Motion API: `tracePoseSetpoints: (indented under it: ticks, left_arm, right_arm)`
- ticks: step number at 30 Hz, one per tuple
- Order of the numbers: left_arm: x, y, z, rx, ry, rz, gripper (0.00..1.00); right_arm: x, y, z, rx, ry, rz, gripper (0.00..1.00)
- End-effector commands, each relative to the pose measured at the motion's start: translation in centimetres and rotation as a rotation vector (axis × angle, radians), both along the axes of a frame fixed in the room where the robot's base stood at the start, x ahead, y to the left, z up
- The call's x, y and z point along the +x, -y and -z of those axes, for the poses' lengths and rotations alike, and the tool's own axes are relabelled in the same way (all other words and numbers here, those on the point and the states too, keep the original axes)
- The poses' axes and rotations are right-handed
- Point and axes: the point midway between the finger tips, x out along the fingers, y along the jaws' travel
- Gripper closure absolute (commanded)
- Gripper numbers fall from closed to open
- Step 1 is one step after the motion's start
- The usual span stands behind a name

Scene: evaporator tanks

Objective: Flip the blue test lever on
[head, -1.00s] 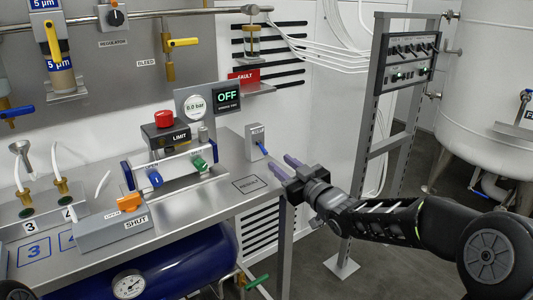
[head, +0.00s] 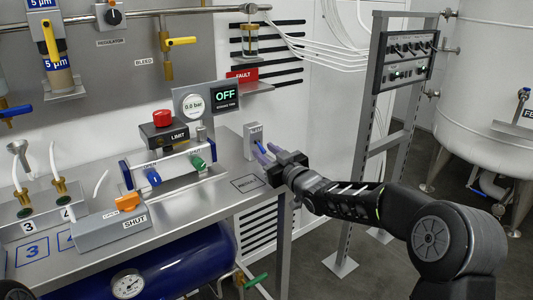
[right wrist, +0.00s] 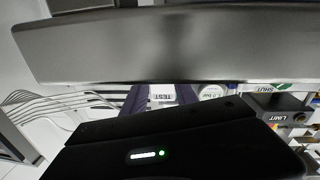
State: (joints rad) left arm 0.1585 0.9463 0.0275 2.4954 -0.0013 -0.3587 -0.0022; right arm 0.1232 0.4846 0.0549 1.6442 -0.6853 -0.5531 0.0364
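The test box (head: 252,133) is a small grey box at the right end of the steel bench, and its TEST label shows in the right wrist view (right wrist: 162,97). The blue test lever (head: 264,149) sticks out from its front towards my gripper. My right gripper (head: 265,153) is at the box, its purple fingers reaching along the lever. In the right wrist view the fingers (right wrist: 160,101) stand apart with the label between them. They look open around the lever; contact cannot be told.
The steel bench (head: 215,200) carries a limit valve block (head: 165,165) with blue and green handles left of the test box. A display (head: 226,97) reads OFF. A grey rack frame (head: 355,170) stands to the right, behind my right arm.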

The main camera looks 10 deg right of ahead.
Motion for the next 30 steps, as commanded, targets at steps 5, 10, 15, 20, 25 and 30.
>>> tracePoseSetpoints:
  ticks: [5,10,15,20,25,30]
  left_arm:
    - [0.0,0.0,0.0,0.0,0.0,0.0,0.64]
    - [0.0,0.0,0.0,0.0,0.0,0.0,0.64]
    - [0.0,0.0,0.0,0.0,0.0,0.0,0.64]
    - [0.0,0.0,0.0,0.0,0.0,0.0,0.64]
    - [0.0,0.0,0.0,0.0,0.0,0.0,0.64]
    - [0.0,0.0,-0.31,0.0,0.0,0.0,0.64]
  right_arm:
    - [-0.03,0.02,0.01,0.0,0.0,0.0,0.75]
    - [-0.03,0.02,0.02,0.0,0.0,0.0,0.89]
    - [-0.03,0.02,0.02,0.0,0.0,0.0,1.0]
    - [-0.03,0.02,0.02,0.0,0.0,0.0,1.0]
    - [-0.04,0.03,0.03,0.0,0.0,0.0,1.0]
    - [-0.05,0.02,-0.12,-0.002,-0.005,0.0,1.0]
